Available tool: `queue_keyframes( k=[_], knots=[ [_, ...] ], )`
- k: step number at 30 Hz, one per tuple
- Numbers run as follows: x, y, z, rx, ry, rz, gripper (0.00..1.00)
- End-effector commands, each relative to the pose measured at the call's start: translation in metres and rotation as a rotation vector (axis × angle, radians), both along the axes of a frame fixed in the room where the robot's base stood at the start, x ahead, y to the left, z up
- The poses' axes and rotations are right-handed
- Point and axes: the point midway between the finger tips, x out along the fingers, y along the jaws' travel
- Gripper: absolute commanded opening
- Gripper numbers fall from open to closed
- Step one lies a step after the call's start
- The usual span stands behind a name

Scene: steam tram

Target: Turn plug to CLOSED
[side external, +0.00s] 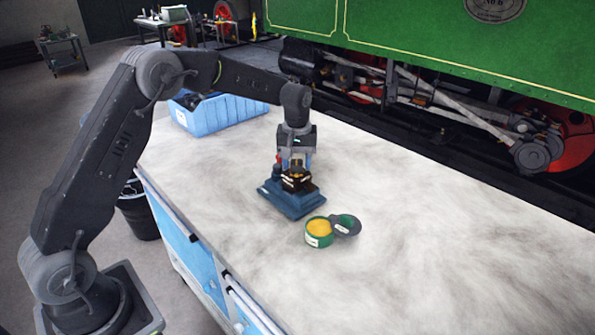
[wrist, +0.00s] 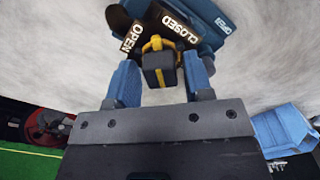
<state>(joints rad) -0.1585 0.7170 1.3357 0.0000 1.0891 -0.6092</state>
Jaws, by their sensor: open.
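The plug (wrist: 160,68) is a dark block with a yellow band, seen from above in the wrist view. Behind it are dark plates marked OPEN (wrist: 131,37) and CLOSED (wrist: 180,33). It belongs to a fixture with a blue base (side external: 292,203) on the bench in the side view; the base also shows in the wrist view (wrist: 207,20). My gripper (wrist: 159,72) is open, with one blue finger on each side of the plug. In the side view my gripper (side external: 296,162) points down just over the fixture. I cannot tell which label the plug points to.
An open green tin with yellow contents (side external: 318,232) stands in front of the fixture, its lid (side external: 346,225) beside it. A blue crate (side external: 215,112) stands at the back left of the bench (side external: 440,270). The bench's right side is clear. A green steam tram (side external: 450,40) stands behind.

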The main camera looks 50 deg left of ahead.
Motion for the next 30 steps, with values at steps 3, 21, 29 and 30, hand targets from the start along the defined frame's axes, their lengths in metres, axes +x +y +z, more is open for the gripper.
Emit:
queue_keyframes(
  k=[3, 21, 29, 30],
  knots=[
    [0.0, 0.0, -0.0006, 0.0, 0.0, 0.0, 0.47],
    [0.0, 0.0001, 0.0002, 0.0, 0.0, 0.0, 0.41],
    [0.0, 0.0001, 0.0002, 0.0, 0.0, 0.0, 0.16],
    [0.0, 0.0001, 0.0002, 0.0, 0.0, 0.0, 0.12]
  ],
)
